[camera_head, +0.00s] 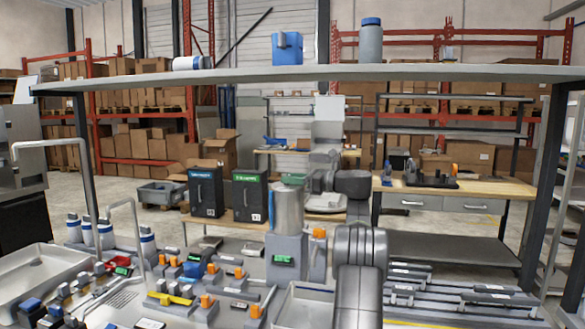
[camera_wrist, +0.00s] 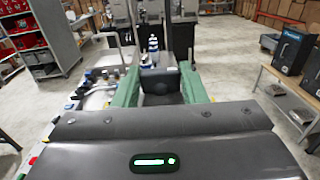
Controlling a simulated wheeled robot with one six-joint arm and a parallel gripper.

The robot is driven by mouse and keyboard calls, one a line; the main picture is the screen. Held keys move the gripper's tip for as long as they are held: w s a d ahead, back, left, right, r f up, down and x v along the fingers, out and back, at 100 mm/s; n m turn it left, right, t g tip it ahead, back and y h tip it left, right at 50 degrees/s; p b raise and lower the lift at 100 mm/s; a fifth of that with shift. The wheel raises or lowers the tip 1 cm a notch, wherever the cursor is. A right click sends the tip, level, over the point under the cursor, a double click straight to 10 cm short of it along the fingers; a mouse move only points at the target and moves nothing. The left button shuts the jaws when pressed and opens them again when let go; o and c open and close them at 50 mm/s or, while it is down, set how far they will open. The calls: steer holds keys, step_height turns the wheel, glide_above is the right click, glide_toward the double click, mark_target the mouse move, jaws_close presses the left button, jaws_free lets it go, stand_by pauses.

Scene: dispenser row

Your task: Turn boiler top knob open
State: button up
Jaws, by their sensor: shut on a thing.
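The boiler (camera_head: 287,210) is a metal cylinder on a grey base with a small green display, in the middle of the head view. My gripper (camera_head: 293,179), with green fingers, is at the top of the boiler, reached from the right by my dark arm. In the wrist view my gripper (camera_wrist: 161,76) has a finger on each side of a dark block, the top knob (camera_wrist: 160,82), and is shut on it. The knob is hidden behind the fingers in the head view, and its turn angle cannot be told.
Orange-topped valves and fittings (camera_head: 205,300) crowd the bench left of the boiler. A metal basin (camera_head: 40,268) is at far left. A shelf (camera_head: 400,72) spans overhead with a blue box (camera_head: 287,48) on it. Two dark dispensers (camera_head: 206,190) stand behind.

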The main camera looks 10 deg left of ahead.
steer(key=shift+n+g+p, duration=0.4)
steer(key=shift+g+p, duration=0.2)
steer(key=shift+p, duration=0.15)
steer(key=o, duration=1)
steer(key=shift+w, duration=0.1)
steer(key=d+b, duration=0.1)
steer(key=d, duration=1.2)
steer(key=shift+d, duration=0.4)
